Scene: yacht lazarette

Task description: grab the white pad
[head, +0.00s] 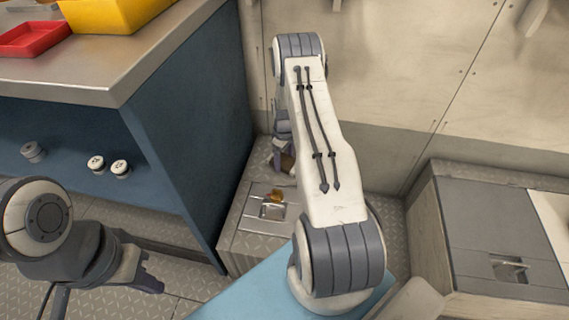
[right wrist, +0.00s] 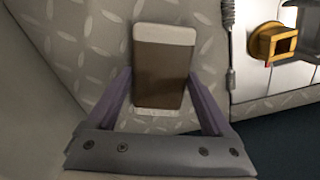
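A brown block with white ends (right wrist: 164,75), which I take for the white pad, stands out in the middle of the right wrist view. My right gripper (right wrist: 161,78) has a purple finger against each of its sides, with no clear gap at the tips. In the head view the right gripper is mostly hidden behind my own arm, with a bit of the brown block (head: 287,163) showing beside it. I cannot tell whether the block still touches the surface below. My left gripper (head: 146,274) is at the lower left, away from the block, its fingers apart and empty.
A blue bench (head: 190,130) with a metal top carries a red tray (head: 35,38) and a yellow bin (head: 108,14). Several small round knobs (head: 120,167) sit below. A low locker (head: 250,235) with a yellow item (head: 277,195) adjoins it. Another locker (head: 490,225) stands right.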

